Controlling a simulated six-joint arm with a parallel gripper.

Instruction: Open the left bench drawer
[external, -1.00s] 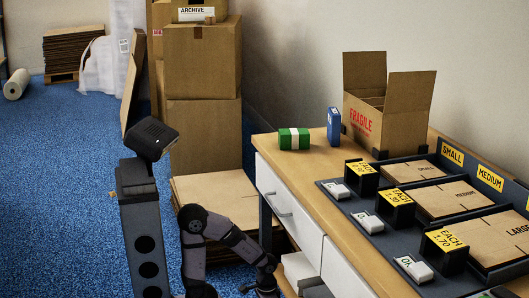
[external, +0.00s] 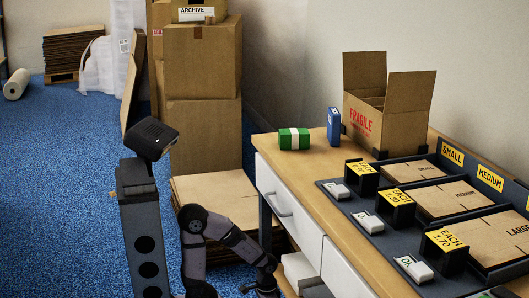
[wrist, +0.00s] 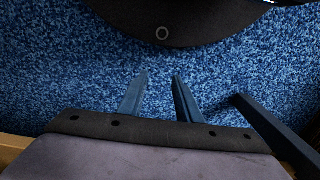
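The left bench drawer (external: 297,224) is a white front in the wooden-topped bench, with a grey bar handle (external: 278,205). It looks closed, flush with the bench front. My gripper (external: 268,293) hangs low in front of the bench, below and left of the drawer, at the bottom edge of the external view. In the wrist view my gripper (wrist: 159,82) shows two dark fingers a short gap apart, over blue carpet, with nothing between them. The handle does not show in the wrist view.
A second white drawer (external: 345,272) sits to the right. On the bench top (external: 318,187) stand a green bundle (external: 294,139), a blue box (external: 334,125), an open carton (external: 366,127) and a tray of flat cartons. Stacked boxes (external: 203,125) stand behind my arm. Blue carpet (external: 60,190) is clear at left.

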